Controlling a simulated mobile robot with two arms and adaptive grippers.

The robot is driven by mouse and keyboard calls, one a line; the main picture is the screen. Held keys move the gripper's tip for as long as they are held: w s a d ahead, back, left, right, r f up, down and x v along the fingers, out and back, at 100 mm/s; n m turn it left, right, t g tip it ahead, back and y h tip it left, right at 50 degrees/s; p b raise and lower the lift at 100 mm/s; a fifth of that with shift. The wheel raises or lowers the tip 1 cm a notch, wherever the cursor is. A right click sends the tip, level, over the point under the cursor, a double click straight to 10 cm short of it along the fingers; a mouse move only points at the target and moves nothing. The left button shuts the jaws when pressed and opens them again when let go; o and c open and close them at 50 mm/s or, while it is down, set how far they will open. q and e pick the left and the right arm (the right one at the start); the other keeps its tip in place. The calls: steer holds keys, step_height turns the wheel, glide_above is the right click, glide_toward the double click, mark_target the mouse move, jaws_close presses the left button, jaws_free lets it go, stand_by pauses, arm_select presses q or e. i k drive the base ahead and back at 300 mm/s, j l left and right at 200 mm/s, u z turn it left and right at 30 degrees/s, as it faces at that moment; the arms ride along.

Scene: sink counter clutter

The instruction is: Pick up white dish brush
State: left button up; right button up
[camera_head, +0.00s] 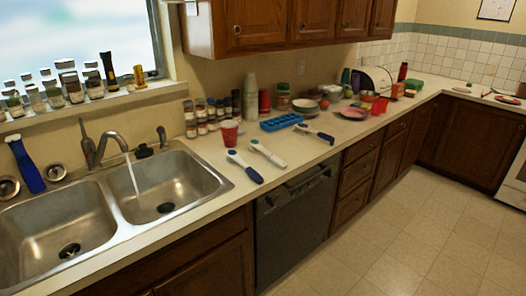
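A white dish brush (267,153) lies on the counter to the right of the sink, near the counter's front edge. A brush with a white head and blue handle (245,168) lies just in front and left of it. A third brush with a dark handle (315,134) lies farther right along the counter. Neither of my grippers shows in this view.
A red cup (229,133) stands behind the brushes, with a blue ice-cube tray (281,122) to their right. Spice jars stand along the wall. The double sink (229,184) has running water. A dark dishwasher (292,222) sits below the counter; the floor is clear.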

mark_target(255, 145)
steer(key=i+l+u, duration=0.1)
steer(key=i+l, duration=0.15)
steer(key=i+l+u, duration=0.1)
steer(key=i+l, duration=0.15)
steer(key=l, duration=0.15)
steer(key=i+l, duration=0.2)
steer(key=l, duration=0.15)
steer(key=i+l+u, duration=0.25)
steer(key=i+l, duration=0.2)
steer(key=l, duration=0.3)
